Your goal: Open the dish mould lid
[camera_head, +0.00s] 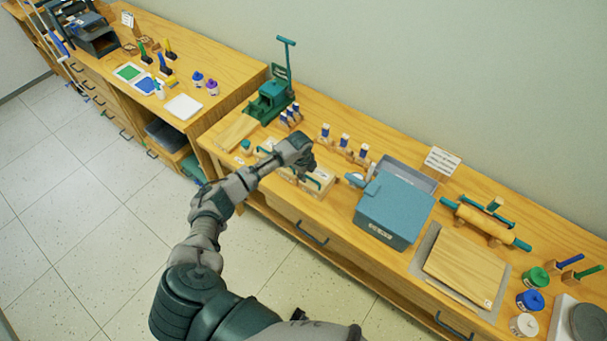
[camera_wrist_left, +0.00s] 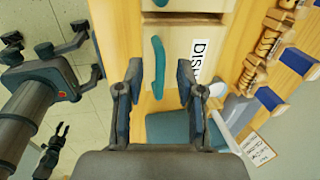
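The dish mould is a pale wooden box (camera_wrist_left: 176,50) with a white label, partly legible as "DISH", and a teal handle (camera_wrist_left: 157,62) on it. Its lid looks shut. In the head view the box (camera_head: 320,183) sits near the bench's front edge, partly hidden by my left gripper (camera_head: 304,168). In the left wrist view my left gripper (camera_wrist_left: 162,85) is open and empty, its fingers either side of a gap just short of the handle. My right gripper (camera_wrist_left: 43,40) shows dark at the left edge of that view, open, away from the box.
A blue-grey lidded box (camera_head: 397,205) stands right of the mould. Small bottles in wooden holders (camera_head: 344,144) stand behind it. A teal press (camera_head: 272,100) is to the back left. A rolling pin (camera_head: 480,220) and wooden board (camera_head: 463,266) lie farther right.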

